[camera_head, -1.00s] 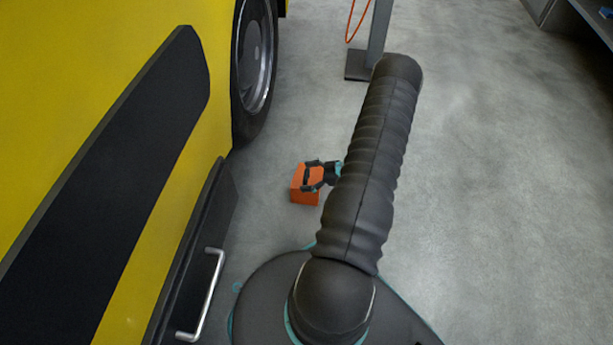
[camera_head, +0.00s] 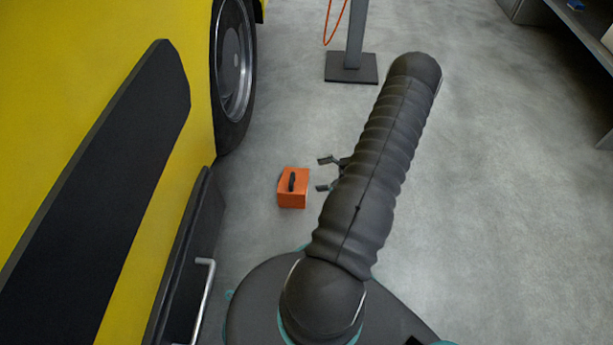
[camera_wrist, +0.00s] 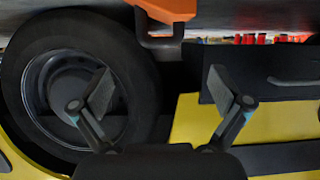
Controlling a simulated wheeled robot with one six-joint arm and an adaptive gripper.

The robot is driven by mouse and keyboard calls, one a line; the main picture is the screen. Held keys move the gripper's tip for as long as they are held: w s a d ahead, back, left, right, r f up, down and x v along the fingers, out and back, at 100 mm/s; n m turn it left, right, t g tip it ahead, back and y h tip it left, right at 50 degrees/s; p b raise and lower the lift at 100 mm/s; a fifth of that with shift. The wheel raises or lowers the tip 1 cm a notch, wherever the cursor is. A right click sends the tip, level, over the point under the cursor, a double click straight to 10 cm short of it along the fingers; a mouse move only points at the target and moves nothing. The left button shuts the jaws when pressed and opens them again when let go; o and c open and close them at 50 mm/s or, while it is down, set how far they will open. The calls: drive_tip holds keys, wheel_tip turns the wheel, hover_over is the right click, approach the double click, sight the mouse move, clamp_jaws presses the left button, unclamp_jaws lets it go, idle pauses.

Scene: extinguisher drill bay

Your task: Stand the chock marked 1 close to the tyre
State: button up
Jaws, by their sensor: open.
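An orange chock (camera_head: 293,196) with a black handle on top stands on the grey floor in the head view. It is to the right of and nearer than the black tyre (camera_head: 245,115) of the yellow vehicle, with bare floor between them. No number shows on it. My gripper (camera_head: 321,174) is open and empty just right of the chock, clear of its handle. In the wrist view my open gripper (camera_wrist: 160,88) has nothing between its fingers. The tyre (camera_wrist: 145,85) fills the left there, and the orange chock (camera_wrist: 168,8) with its handle is cut off at the top edge.
The yellow vehicle (camera_head: 90,50) with a dark side panel and a silver rail (camera_head: 203,295) lines the left side. A grey post on a dark base plate (camera_head: 350,68) stands beyond the chock. A shelf (camera_head: 585,35) is at the far right. Floor on the right is clear.

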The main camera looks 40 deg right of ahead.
drive_tip(key=shift+v, duration=0.9)
drive_tip(key=w+d+r+h, duration=0.2)
drive_tip(key=w+r+h, duration=0.2)
drive_tip(key=w+r, duration=0.4)
drive_tip(key=w+d+r+h, duration=0.3)
drive_tip(key=w+r, duration=0.4)
drive_tip(key=w+a+r+m+g+h, duration=0.1)
drive_tip(key=w+a+r+m+h, duration=0.2)
drive_tip(key=r, duration=0.7)
drive_tip(key=w+a+r+m+h, duration=0.1)
drive_tip(key=a+r+h, duration=0.3)
drive_tip(key=r, duration=0.6)
drive_tip(key=s+a+r+m+g, duration=0.1)
drive_tip(key=s+a+r+m, duration=0.1)
drive_tip(key=s+a+r, duration=0.35)
drive_tip(key=s+a+r+m, duration=0.1)
drive_tip(key=s+a+r, duration=0.2)
drive_tip(key=a, duration=0.6)
drive_tip(key=s+a+m+g+y, duration=0.1)
drive_tip(key=s+a+y, duration=0.4)
drive_tip(key=s+a, duration=1.2)
drive_tip(key=shift+s+a+g, duration=0.2)
drive_tip(key=shift+a+g, duration=0.5)
drive_tip(key=shift+g, duration=0.1)
